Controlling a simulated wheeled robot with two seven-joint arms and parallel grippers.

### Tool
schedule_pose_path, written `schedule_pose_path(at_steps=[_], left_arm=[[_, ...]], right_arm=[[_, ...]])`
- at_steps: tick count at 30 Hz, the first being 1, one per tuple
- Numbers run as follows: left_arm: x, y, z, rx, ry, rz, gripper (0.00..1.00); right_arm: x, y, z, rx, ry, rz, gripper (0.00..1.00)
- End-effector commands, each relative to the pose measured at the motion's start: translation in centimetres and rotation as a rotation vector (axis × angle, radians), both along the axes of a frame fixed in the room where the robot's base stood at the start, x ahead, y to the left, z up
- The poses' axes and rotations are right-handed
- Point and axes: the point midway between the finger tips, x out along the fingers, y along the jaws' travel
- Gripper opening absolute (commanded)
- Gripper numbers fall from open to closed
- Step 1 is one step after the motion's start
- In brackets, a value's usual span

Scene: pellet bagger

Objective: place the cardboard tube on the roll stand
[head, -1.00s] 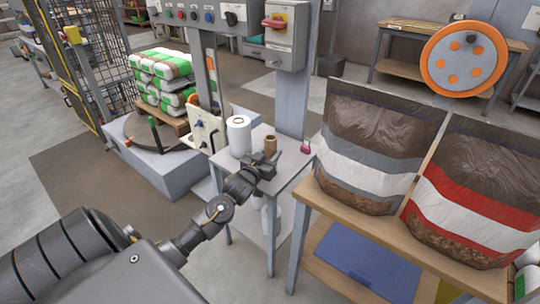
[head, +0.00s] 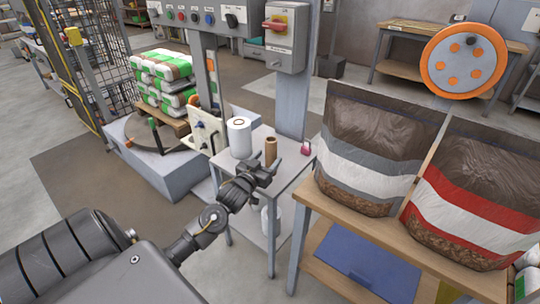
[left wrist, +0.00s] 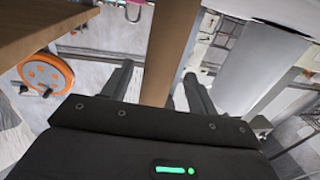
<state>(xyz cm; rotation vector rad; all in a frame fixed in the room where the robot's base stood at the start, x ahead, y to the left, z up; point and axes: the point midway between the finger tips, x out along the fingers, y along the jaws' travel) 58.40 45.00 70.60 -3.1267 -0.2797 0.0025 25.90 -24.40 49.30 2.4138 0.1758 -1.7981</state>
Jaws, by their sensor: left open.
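The cardboard tube (head: 270,150) is a small brown upright cylinder on a small grey side table (head: 285,178), to the right of a taller white roll (head: 239,138). My left gripper (head: 266,169) is open just in front of the tube, with its fingers pointing towards it. In the left wrist view the brown tube (left wrist: 171,45) shows between the two open fingers (left wrist: 158,72), with a gap on either side; whether it is touched I cannot tell. The tube's foot is partly hidden by the gripper. I cannot tell for sure which fixture is the roll stand. My right gripper is not in view.
A grey post with a switch box (head: 287,35) rises behind the table. A pink padlock (head: 306,149) is at the table's right side. Two large filled bags (head: 370,150) stand on a wooden bench at the right. A turntable with stacked bags (head: 162,80) is at the left.

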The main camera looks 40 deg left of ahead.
Motion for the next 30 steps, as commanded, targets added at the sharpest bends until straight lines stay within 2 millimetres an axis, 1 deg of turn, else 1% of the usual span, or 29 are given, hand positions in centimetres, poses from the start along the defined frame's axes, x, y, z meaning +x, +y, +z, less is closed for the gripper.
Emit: schedule_pose_path(at_steps=[1, 6, 9, 12, 15, 20, 22, 23, 26, 27, 29, 30], left_arm=[[-1.2, -0.2, 0.0, -0.002, 0.003, 0.0, 0.59], [-4.8, -0.9, 0.0, -0.002, 0.002, 0.0, 0.59], [-6.5, -1.2, 0.0, -0.001, 0.001, 0.001, 0.59], [-7.8, -1.4, 0.0, -0.001, 0.0, 0.001, 0.59], [-8.6, -1.5, 0.1, -0.001, 0.0, 0.001, 0.59], [-9.0, -1.6, 0.0, -0.001, 0.0, 0.002, 0.59], [-9.2, -1.9, -0.6, -0.004, 0.023, 0.002, 0.59], [-9.4, -2.2, -1.3, -0.007, 0.049, 0.002, 0.59], [-11.0, -4.3, -5.8, -0.021, 0.218, -0.001, 0.59], [-12.2, -5.7, -8.3, -0.027, 0.318, -0.009, 0.59], [-14.6, -8.1, -12.1, -0.03, 0.486, -0.029, 0.59], [-16.5, -9.8, -14.5, -0.03, 0.598, -0.049, 0.59]], right_arm=[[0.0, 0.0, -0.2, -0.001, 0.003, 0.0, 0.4], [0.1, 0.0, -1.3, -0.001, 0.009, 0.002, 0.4], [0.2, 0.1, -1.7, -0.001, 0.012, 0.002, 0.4], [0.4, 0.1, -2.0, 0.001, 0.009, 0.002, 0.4], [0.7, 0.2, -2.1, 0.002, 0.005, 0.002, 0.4], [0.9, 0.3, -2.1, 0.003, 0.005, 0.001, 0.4], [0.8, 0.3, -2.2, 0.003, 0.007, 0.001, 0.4], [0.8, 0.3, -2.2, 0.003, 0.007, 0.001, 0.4], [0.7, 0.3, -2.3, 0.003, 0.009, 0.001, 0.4], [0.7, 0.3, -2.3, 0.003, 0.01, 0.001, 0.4], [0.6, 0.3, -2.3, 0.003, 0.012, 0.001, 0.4], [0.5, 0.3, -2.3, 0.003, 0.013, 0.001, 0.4]])
